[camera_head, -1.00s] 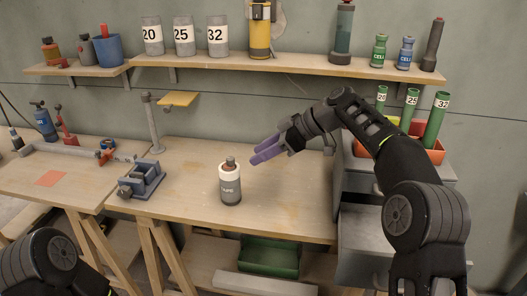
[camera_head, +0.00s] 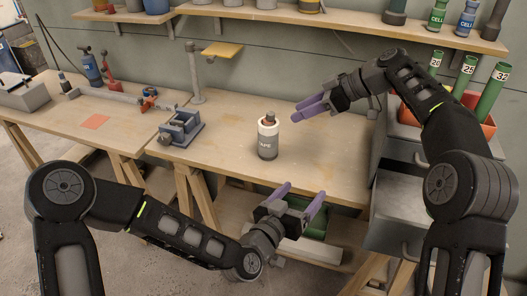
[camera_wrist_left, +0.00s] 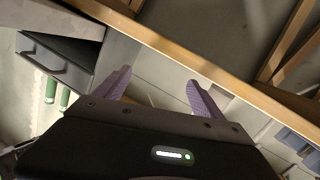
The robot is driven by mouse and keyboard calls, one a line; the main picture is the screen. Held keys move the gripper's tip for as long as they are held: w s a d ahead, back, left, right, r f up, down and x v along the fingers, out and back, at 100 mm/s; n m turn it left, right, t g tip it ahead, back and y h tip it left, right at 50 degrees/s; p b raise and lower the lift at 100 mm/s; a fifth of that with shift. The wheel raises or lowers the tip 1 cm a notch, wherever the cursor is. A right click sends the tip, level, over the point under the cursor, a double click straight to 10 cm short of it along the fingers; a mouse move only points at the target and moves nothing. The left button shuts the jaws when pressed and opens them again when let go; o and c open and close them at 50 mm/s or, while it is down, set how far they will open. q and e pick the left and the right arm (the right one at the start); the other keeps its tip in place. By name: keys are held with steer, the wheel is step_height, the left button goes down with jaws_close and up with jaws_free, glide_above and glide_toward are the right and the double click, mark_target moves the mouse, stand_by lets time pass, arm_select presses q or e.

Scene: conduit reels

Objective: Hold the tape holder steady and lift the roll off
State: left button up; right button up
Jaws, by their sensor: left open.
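The tape holder (camera_head: 267,150) stands upright on the workbench, a grey cylinder marked TAPE. A white band, seemingly the roll (camera_head: 268,127), sits around its upper part, with a dark and reddish knob on top. My right gripper (camera_head: 296,112) is open and empty, above the bench, up and right of the holder and apart from it. My left gripper (camera_head: 304,190) is open and empty, low and right of the holder near the bench's front edge. Its spread purple fingers also show in the left wrist view (camera_wrist_left: 158,78); the holder is not visible there.
A blue-grey vise (camera_head: 181,128) and a grey post (camera_head: 196,80) stand left of the holder. Drawers (camera_head: 400,185) and an orange bin with green tubes (camera_head: 465,68) are at the right. The bench (camera_head: 225,135) is clear around the holder.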

mark_target(265, 147)
arm_select(q)
steer(key=w+a+t+y, duration=0.1)
steer(key=w+a, duration=0.2)
steer(key=w, duration=0.1)
steer(key=w+a+r+t+y, duration=0.1)
steer(key=w+a+y, duration=0.1)
steer(key=w, duration=0.3)
steer(key=w+a+r+t+y, duration=0.1)
steer(key=w+a, duration=0.3)
steer(key=shift+w+a+n+y, duration=0.3)
steer(key=shift+w+n+y, duration=0.05)
steer(key=shift+n+y, duration=0.05)
steer(key=shift+x, duration=3.9)
steer(key=shift+r, duration=0.2)
steer(key=shift+c, duration=0.6)
